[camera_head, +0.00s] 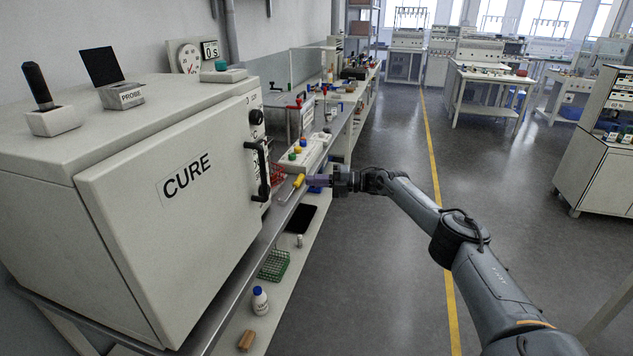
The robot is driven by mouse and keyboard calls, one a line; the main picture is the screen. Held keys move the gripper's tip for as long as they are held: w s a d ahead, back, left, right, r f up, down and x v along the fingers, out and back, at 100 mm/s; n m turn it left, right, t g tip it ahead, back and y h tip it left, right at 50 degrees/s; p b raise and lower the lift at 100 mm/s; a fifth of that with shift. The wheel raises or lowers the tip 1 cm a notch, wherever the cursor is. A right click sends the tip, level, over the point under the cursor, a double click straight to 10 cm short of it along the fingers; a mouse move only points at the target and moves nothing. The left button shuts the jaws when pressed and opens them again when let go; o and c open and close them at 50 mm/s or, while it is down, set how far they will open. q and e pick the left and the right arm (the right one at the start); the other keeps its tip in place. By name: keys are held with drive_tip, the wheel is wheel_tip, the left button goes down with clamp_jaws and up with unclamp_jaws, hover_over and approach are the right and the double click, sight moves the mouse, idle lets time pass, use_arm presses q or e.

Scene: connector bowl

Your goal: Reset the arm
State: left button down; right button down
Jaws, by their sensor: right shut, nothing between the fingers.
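My right arm (423,213) reaches in from the lower right toward the workbench. My right gripper (318,181) is at the bench edge, its fingers shut and empty, pointing left. A yellow-handled tool (297,182) lies on the bench just left of the fingertips; I cannot tell whether they touch. My left gripper is not in view.
A large white oven marked CURE (185,190) with a black handle (258,170) fills the left side. A lower shelf holds a green rack (273,265), a white bottle (260,299) and a brown block (247,340). The grey floor (390,290) is clear to the right.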

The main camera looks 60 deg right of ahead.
drive_tip(key=shift+s+d, duration=0.15)
drive_tip(key=shift+d, duration=0.1)
